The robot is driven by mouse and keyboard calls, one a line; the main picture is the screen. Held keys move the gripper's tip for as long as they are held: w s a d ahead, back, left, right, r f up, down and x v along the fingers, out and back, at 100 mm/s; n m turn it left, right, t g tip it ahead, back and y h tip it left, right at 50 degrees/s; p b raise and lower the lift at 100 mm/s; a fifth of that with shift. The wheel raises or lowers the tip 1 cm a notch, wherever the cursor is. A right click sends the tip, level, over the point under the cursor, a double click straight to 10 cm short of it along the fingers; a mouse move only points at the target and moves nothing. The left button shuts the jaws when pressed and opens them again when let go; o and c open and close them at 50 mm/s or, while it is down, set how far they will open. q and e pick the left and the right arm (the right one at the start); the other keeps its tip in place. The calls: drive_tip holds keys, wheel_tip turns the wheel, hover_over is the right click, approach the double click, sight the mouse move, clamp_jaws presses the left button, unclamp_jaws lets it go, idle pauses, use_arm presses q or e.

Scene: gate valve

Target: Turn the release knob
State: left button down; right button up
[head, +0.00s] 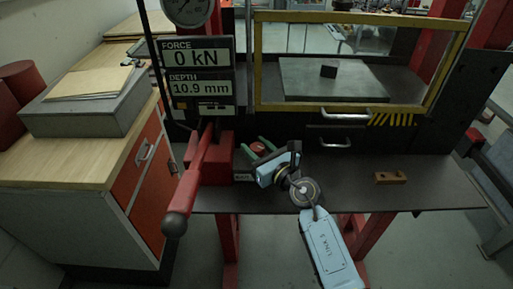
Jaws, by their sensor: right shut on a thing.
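The release knob (259,149) is a small red knob low on the press, just right of the red pump block (216,158). My right gripper (257,148) reaches it from the lower right, with its green fingers on either side of the knob. The fingers are shut on the knob, and the gripper body hides part of it. My left gripper is not in view.
A long red pump lever (190,185) slants toward me, left of the knob. The display (198,75) reads 0 kN and 10.9 mm. A yellow-framed guard (345,106) stands behind. A wooden block (390,178) lies on the dark shelf (435,197) at right.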

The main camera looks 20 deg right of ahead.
drive_tip(key=shift+f+n+g+y+b, duration=0.15)
drive_tip(key=shift+n+g+y+b, duration=0.15)
drive_tip(key=shift+n+y+b, duration=0.3)
drive_tip(key=n+g+y+b, duration=0.1)
drive_tip(key=y+b, duration=0.1)
drive_tip(key=n+g+y+b, duration=0.1)
drive_tip(key=n+y+b, duration=0.1)
drive_tip(key=shift+f+g+b, duration=0.15)
drive_tip(key=shift+g+b, duration=0.2)
drive_tip(key=shift+g, duration=0.05)
drive_tip(key=shift+r+n+g+y+b, duration=0.25)
drive_tip(key=shift+n+g+y+b, duration=0.5)
drive_tip(key=shift+y+b, duration=0.35)
drive_tip(key=o, duration=1)
drive_tip(key=b+v, duration=0.2)
drive_tip(key=v, duration=1)
drive_tip(key=shift+s+d, duration=0.15)
drive_tip(key=shift+s, duration=0.15)
drive_tip(key=shift+s+d+r, duration=0.15)
drive_tip(key=shift+s+d, duration=0.1)
drive_tip(key=shift+d, duration=0.05)
